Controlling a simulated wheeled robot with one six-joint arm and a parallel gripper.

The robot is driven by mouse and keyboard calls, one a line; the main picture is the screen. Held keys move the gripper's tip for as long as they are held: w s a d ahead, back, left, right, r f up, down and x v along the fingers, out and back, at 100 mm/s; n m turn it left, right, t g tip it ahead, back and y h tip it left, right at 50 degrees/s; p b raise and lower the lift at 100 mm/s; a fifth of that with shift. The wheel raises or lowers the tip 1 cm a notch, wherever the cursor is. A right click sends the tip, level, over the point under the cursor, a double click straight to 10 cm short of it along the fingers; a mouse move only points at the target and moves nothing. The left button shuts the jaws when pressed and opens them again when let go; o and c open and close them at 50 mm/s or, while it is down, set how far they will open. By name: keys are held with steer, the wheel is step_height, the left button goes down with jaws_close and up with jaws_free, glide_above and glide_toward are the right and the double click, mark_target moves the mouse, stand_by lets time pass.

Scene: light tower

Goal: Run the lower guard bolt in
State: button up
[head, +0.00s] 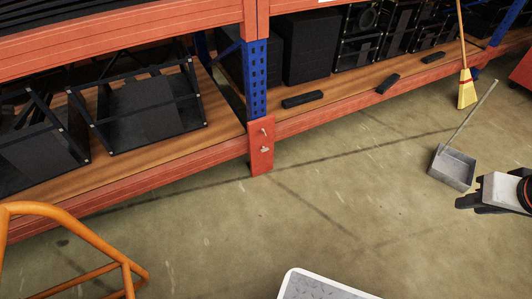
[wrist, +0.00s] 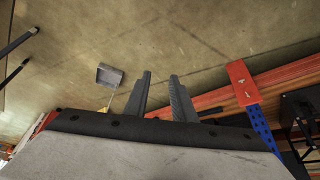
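A red guard plate (head: 261,160) covers the foot of the blue rack upright, at mid-picture in the head view. Two small pale bolts show on its face: the upper bolt (head: 263,131) and the lower guard bolt (head: 265,149). How far each stands out is too small to tell. My gripper (head: 462,203) is at the right edge of the head view, well right of the guard and apart from it. In the wrist view the gripper (wrist: 160,76) has its fingers apart with nothing between them. The guard (wrist: 241,78) appears upside down to their right there.
Orange rack beams (head: 160,160) run along the shelf with black frames and boxes. A dustpan (head: 453,168) and a broom (head: 467,88) stand at right. An orange tubular rail (head: 75,220) is at lower left, a white-rimmed tray (head: 290,283) at the bottom. Floor before the guard is clear.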

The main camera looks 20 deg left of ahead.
steer(key=w+a+f+n+t+y, duration=0.1)
steer(key=w+a+f+n, duration=0.3)
steer(key=w, duration=0.7)
steer(key=w+a+f+n+t+y, duration=0.1)
steer(key=w+a+n+t, duration=0.15)
steer(key=w+a, duration=0.6)
steer(key=w+a+f+n+t, duration=0.1)
steer(key=w+a+f+n, duration=0.15)
steer(key=w, duration=1.05)
steer(key=w+a+f+n+y, duration=0.2)
steer(key=w+a+f+n, duration=0.3)
steer(key=w+a+f, duration=0.3)
steer(key=n+t+y, duration=0.2)
steer(key=n+y, duration=0.8)
steer(key=n, duration=0.3)
glide_toward(265, 149)
steer(key=x, duration=0.7)
steer(key=shift+a, duration=0.3)
steer(key=shift+f, duration=0.15)
steer(key=shift+c, duration=0.2)
